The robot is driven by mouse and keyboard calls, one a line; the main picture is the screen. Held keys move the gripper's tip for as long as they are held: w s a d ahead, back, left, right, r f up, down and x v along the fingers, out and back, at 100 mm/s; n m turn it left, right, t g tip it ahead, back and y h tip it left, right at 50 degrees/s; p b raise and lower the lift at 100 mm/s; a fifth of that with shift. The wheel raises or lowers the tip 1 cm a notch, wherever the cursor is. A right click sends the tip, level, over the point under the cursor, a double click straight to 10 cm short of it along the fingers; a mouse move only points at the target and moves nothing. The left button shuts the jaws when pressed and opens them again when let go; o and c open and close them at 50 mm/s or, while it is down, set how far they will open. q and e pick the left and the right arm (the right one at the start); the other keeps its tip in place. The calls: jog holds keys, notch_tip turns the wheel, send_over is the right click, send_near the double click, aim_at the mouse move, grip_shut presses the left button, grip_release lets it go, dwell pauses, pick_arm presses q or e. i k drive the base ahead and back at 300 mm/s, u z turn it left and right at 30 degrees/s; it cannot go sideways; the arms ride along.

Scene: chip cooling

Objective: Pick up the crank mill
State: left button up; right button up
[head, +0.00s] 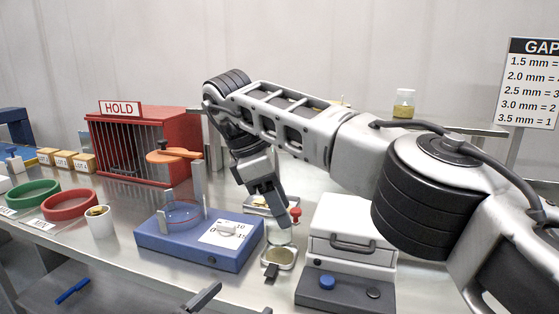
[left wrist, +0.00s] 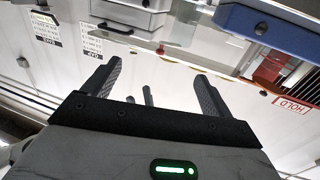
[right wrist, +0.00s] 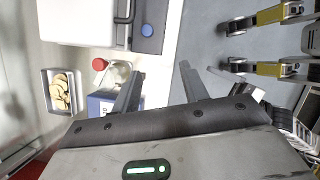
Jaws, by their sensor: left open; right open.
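A small clear-bodied thing with a red knob (head: 280,235), which looks like the crank mill, stands between the blue device and the white box. In the right wrist view its body (right wrist: 118,74) is left of the fingers, partly covered by one. My right gripper (head: 272,212) reaches down just above and beside it in the head view, open and apparently empty. My left gripper (head: 236,305) shows only its fingertips at the bottom edge. In the left wrist view it (left wrist: 155,85) is open and empty.
A blue device (head: 190,250) with a dial stands left. A white box (head: 345,250) with a handle stands right. A shallow dish (head: 280,257) lies in front of the mill. A white cup (head: 100,222), red ring (head: 69,205) and green ring (head: 33,193) are further left. A red HOLD cage (head: 140,145) stands behind.

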aim_at(278, 250)
jog(key=k, duration=1.1)
